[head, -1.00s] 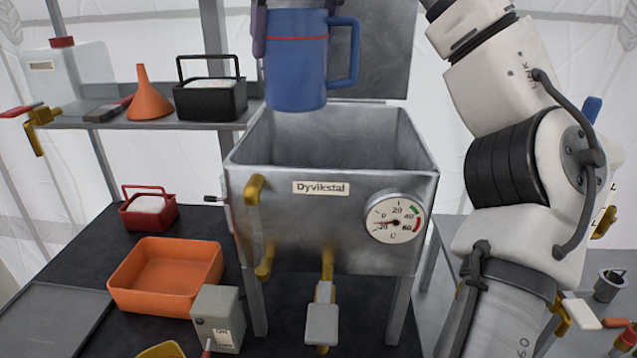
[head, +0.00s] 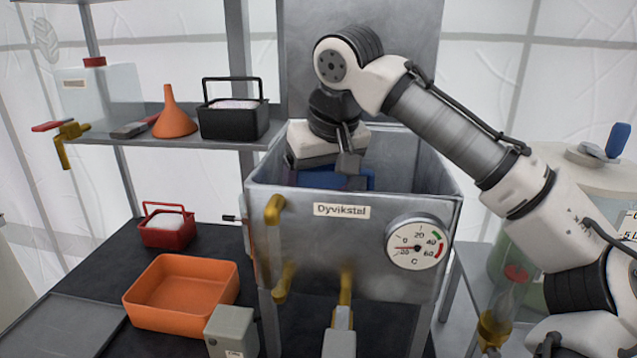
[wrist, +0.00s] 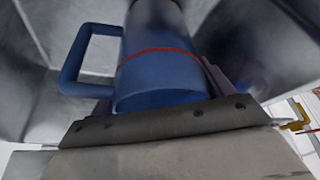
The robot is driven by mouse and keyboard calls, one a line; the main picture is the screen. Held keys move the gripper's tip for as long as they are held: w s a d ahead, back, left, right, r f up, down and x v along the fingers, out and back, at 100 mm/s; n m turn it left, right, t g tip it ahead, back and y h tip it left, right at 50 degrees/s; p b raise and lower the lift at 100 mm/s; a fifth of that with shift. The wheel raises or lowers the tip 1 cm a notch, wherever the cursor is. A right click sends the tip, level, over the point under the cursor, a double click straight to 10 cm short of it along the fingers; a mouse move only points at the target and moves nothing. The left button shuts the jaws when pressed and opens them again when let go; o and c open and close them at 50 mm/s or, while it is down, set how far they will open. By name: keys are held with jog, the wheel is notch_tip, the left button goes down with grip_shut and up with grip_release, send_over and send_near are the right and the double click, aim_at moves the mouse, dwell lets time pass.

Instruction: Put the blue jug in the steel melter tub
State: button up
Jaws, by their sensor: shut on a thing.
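The steel melter tub (head: 330,240) stands in the middle of the head view, open at the top, with a "Dyvikstal" label and a round dial on its front. The blue jug (head: 325,179) is inside the tub's opening, mostly hidden by the front wall and my gripper. My gripper (head: 335,170) reaches down into the tub, its fingers mostly hidden. In the wrist view my gripper is shut on the blue jug (wrist: 160,75), which has a red line and a handle at left. Steel walls surround it there. I cannot tell whether the jug touches the tub floor.
A shelf at left holds an orange funnel (head: 174,115), a black basket (head: 234,112) and a clear container (head: 98,95). Below are a red basket (head: 167,228), an orange tray (head: 140,312) and a grey box (head: 232,332). A dial (head: 417,242) projects from the tub front.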

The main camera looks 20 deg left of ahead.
jog(key=shift+f, duration=0.5)
jog(key=o, duration=1.4)
jog(key=shift+f, duration=0.15)
jog(key=b+v, duration=0.1)
jog(key=v, duration=1.1)
